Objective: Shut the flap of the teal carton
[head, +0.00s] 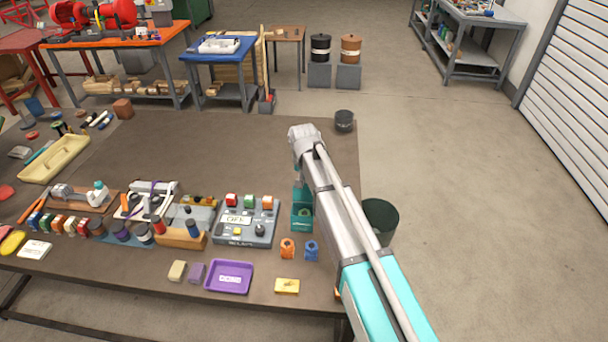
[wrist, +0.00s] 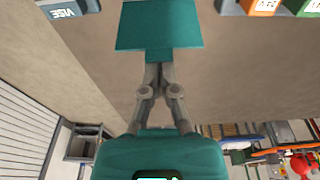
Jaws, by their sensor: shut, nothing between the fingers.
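The teal carton (head: 302,222) stands on the brown table in the head view, right of a grey panel box and close beside my arm. Its upper part looks raised and dark, partly covered by my arm, so I cannot tell exactly how far the flap is open. In the wrist view a flat teal panel with a narrow tab (wrist: 158,25), apparently the carton's flap, fills the top middle. My gripper (wrist: 158,68) is shut and empty, its fingertips at the tab's edge; whether they touch is unclear. The gripper is hidden in the head view.
The grey panel box (head: 247,222) with coloured blocks stands left of the carton. Orange (head: 287,248) and blue (head: 312,250) nut-like parts lie in front. A purple tray (head: 229,277) and yellow block (head: 287,286) are nearer. A dark green bin (head: 381,218) stands beyond the table's right edge.

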